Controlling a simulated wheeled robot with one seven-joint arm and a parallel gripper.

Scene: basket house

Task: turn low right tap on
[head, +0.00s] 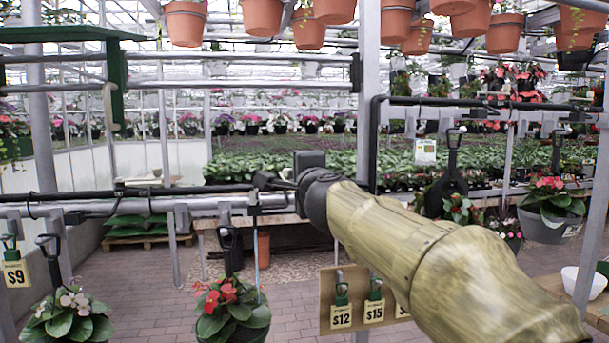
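My bamboo-textured arm comes in from the lower right. My dark gripper (275,182) is at its far end, pointing left, close to the right end of a low black pipe (120,205). The fingers are small and dark against the pipe, so I cannot tell whether they are open or shut, or whether they touch anything. I cannot clearly make out a tap; one near the pipe's end may be hidden by or blended with my gripper. A thin grey rod (257,245) hangs below that spot.
A grey metal rail (190,206) runs along the low pipe. A higher black pipe (450,101) runs right from a grey post (369,60). Potted plants (232,310) and a tool board (328,300) hang low in front. Terracotta pots (262,17) hang overhead. Brick floor (140,275) is open at left.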

